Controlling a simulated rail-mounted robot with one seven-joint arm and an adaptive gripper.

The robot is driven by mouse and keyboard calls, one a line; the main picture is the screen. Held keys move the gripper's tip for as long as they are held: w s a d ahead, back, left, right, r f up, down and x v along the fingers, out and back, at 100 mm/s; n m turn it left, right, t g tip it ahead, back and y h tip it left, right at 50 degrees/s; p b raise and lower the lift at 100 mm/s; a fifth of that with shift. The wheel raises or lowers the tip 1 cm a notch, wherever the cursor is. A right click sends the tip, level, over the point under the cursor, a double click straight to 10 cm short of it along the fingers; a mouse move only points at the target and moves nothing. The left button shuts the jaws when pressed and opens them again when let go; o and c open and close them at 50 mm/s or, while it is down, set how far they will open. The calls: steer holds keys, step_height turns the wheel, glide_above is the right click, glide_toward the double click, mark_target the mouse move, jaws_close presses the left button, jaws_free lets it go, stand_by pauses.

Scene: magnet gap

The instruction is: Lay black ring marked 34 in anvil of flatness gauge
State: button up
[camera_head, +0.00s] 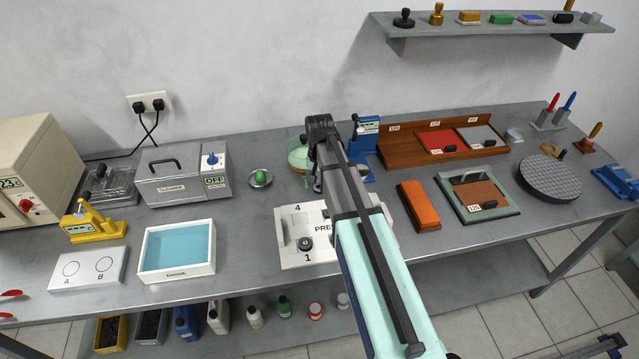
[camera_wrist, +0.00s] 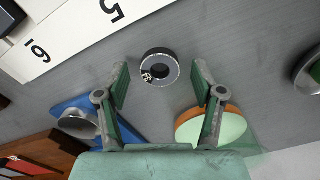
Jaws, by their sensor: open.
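My gripper (camera_wrist: 160,72) is open, one finger to each side of the ring in the picture, touching neither side. In the head view my gripper (camera_head: 317,184) points down over the bench, and the ring is hidden there. A blue upright device with a small display (camera_head: 368,126), perhaps the flatness gauge, stands just behind my arm. Its blue base (camera_wrist: 64,108) and a silver round part (camera_wrist: 80,123) show in the wrist view.
A white numbered plate (camera_head: 290,224) lies in front of my gripper. A pale green disc (camera_wrist: 215,130) and a silver dish with a green ball (camera_head: 260,178) are close by. A brown divided tray (camera_head: 400,151) and an orange block (camera_head: 419,205) stand right. A yellow device (camera_head: 92,222) stands left.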

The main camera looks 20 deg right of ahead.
step_height(320, 180, up, 11)
steer(key=b, duration=0.3)
steer(key=shift+o, duration=0.4)
steer(key=shift+r, duration=0.6)
